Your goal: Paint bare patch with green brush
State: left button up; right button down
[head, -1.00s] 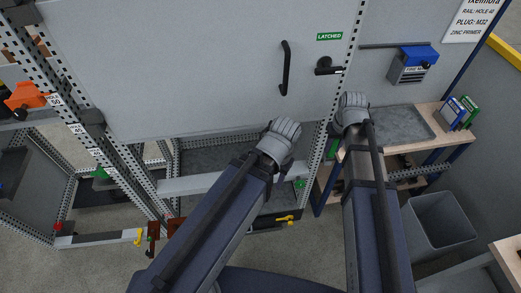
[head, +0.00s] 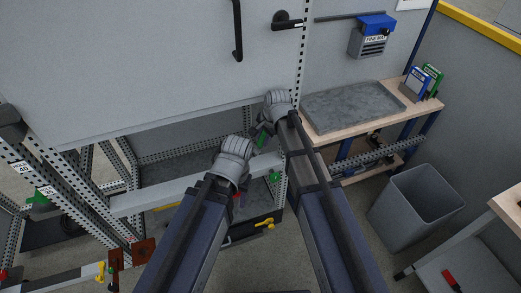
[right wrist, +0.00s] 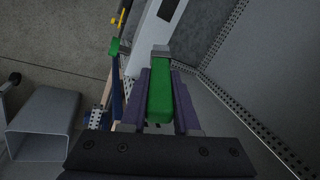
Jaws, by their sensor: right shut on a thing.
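The green brush (right wrist: 160,98) is held between the purple fingers of my right gripper (right wrist: 161,76), with its grey tip pointing away from the wrist. In the head view the green brush (head: 262,139) shows as a small green piece below my right wrist, in front of the cabinet opening. A pale beam (head: 165,194) crosses the cabinet's lower front. In the right wrist view a dark rectangular patch (right wrist: 170,10) lies on the pale beam (right wrist: 150,35), beyond the brush tip and apart from it. My left gripper (head: 240,190) is near the beam, its jaws mostly hidden by its wrist.
A wooden bench (head: 322,135) with a grey tray (head: 352,107) stands to the right. A grey bin (head: 416,205) is on the floor. A green knob (right wrist: 118,47) is close to the brush's left. Perforated posts (head: 300,62) edge the cabinet opening.

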aim_at(262, 147)
pick_arm(q)
jog(key=shift+f+b, duration=0.5)
jog(key=shift+f, duration=0.45)
pick_arm(e)
jog(key=shift+w+a+f+m, duration=0.2)
jog(key=shift+a+f+m, duration=0.05)
jog(key=shift+f+m, duration=0.15)
jog(key=shift+w+a+f+m, duration=0.2)
jog(key=shift+f+m, duration=0.2)
pick_arm(q)
jog(key=shift+f, duration=0.1)
pick_arm(e)
jog(key=shift+f, duration=0.1)
pick_arm(q)
notch_tip(262, 147, down, 6)
jog(key=b, duration=0.6)
pick_arm(e)
notch_tip(262, 147, down, 6)
jog(key=shift+r, duration=0.1)
pick_arm(q)
jog(key=shift+f+b, duration=0.6)
jog(key=shift+b, duration=0.1)
pick_arm(e)
jog(key=shift+f, duration=0.75)
jog(key=shift+a, duration=0.15)
jog(key=s+a, duration=0.2)
jog(key=a, duration=0.5)
jog(key=shift+s, duration=0.15)
